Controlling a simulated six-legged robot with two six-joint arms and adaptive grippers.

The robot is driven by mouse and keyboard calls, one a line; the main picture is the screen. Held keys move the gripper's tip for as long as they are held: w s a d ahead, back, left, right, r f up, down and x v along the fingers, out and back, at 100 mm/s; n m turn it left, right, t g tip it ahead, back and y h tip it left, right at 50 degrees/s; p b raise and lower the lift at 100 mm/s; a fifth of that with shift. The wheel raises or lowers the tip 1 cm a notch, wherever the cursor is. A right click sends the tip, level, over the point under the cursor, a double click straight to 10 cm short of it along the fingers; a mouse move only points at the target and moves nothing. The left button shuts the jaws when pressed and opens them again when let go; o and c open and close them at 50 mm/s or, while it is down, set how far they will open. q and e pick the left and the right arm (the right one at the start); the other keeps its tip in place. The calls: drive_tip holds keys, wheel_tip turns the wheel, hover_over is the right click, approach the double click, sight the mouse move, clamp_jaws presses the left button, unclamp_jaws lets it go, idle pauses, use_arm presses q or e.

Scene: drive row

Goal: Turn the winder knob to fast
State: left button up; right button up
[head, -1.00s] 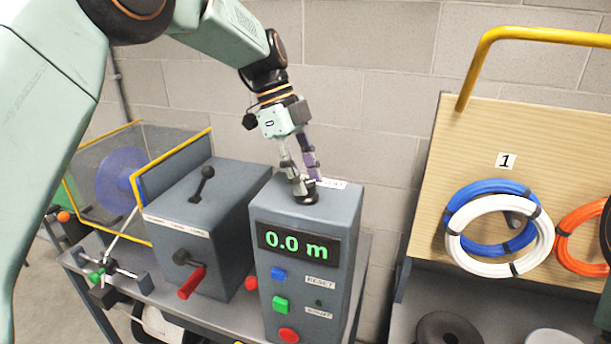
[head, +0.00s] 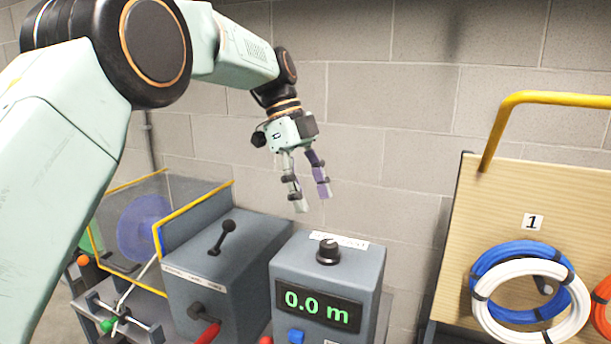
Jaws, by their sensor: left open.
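The winder knob (head: 328,251) is a small black dial with a light pointer mark. It stands on top of the grey control box (head: 372,282), in front of a white label (head: 340,241) whose words are too small to read. The box's display (head: 318,305) shows 0.0 m in green. My left gripper (head: 313,204) is open and empty in the air above the knob, apart from it. My right gripper is not in view.
A grey machine box (head: 250,262) with a black lever (head: 222,238) and a red-handled crank (head: 208,333) stands left of the control box. A board with blue (head: 500,252) and white (head: 487,318) coils and a yellow rail (head: 560,98) stands right. A block wall is behind.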

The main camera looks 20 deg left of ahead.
use_arm(q)
drive_tip(key=v, duration=0.3)
drive_tip(key=shift+w+r, duration=0.1)
drive_tip(key=shift+r, duration=0.1)
drive_tip(key=shift+a, duration=0.1)
idle(0.4)
